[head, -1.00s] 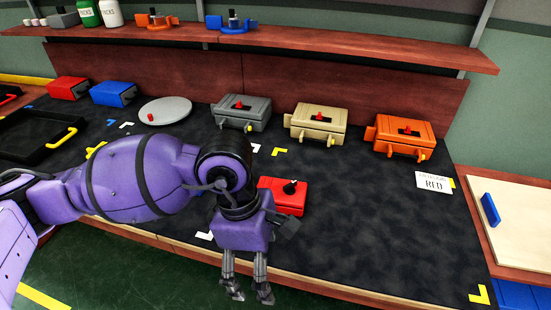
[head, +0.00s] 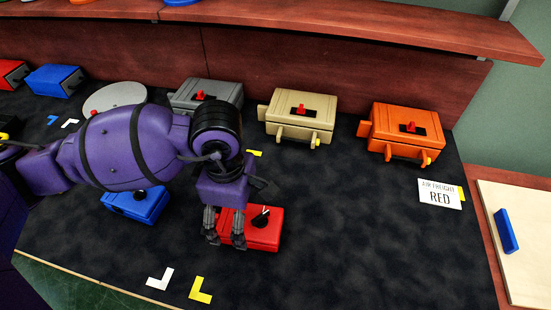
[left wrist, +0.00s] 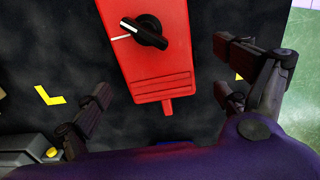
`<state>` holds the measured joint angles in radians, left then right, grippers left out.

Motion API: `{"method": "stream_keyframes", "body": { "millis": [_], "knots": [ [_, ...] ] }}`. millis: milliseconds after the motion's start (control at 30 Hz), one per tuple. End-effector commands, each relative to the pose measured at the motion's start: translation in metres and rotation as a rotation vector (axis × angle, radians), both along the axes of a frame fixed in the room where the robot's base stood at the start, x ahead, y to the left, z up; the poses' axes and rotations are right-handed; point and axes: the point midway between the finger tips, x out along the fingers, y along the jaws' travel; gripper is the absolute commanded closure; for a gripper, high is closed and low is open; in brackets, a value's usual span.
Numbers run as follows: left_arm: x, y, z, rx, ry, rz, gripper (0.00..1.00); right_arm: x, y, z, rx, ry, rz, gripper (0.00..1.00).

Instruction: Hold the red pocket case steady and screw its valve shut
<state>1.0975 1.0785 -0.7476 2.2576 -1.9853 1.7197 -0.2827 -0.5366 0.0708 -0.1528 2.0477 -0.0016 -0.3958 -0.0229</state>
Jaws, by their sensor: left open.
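The red pocket case (head: 266,235) lies on the dark mat, with a black round valve knob (head: 261,219) bearing a white mark on top. In the left wrist view the red case (left wrist: 150,60) lies between and beyond my fingers, its knob (left wrist: 145,32) near the top edge. My left gripper (head: 226,241) is open and empty, pointing down at the left part of the case and hiding some of it. In the left wrist view the fingers stand apart on either side, with no clear contact. My right gripper is not in view.
A blue case (head: 136,207) lies left, partly under my arm. Grey (head: 203,95), tan (head: 301,112) and orange (head: 405,128) cases stand along the back. A card reading RED (head: 440,194) lies at right. The mat (head: 370,240) right of the red case is clear.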

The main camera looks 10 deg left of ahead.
Motion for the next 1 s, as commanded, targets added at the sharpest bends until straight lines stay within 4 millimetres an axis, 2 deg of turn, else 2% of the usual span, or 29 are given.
{"method": "stream_keyframes", "body": {
  "millis": [100,233,400,633,1000],
  "knots": [
    [-0.001,0.0,-0.019,0.001,0.004,0.001,0.08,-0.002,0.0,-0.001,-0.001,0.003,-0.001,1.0],
    [-0.001,0.0,-0.033,0.0,0.004,0.001,0.08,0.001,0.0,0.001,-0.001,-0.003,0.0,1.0],
    [0.0,0.0,-0.04,0.0,0.001,0.0,0.08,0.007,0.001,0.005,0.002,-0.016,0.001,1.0],
    [0.0,0.0,-0.04,0.0,0.0,0.0,0.08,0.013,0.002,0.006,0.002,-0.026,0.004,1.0],
    [0.0,0.0,-0.04,0.0,0.0,0.0,0.56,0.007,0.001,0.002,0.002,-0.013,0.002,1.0]
  ]
}}
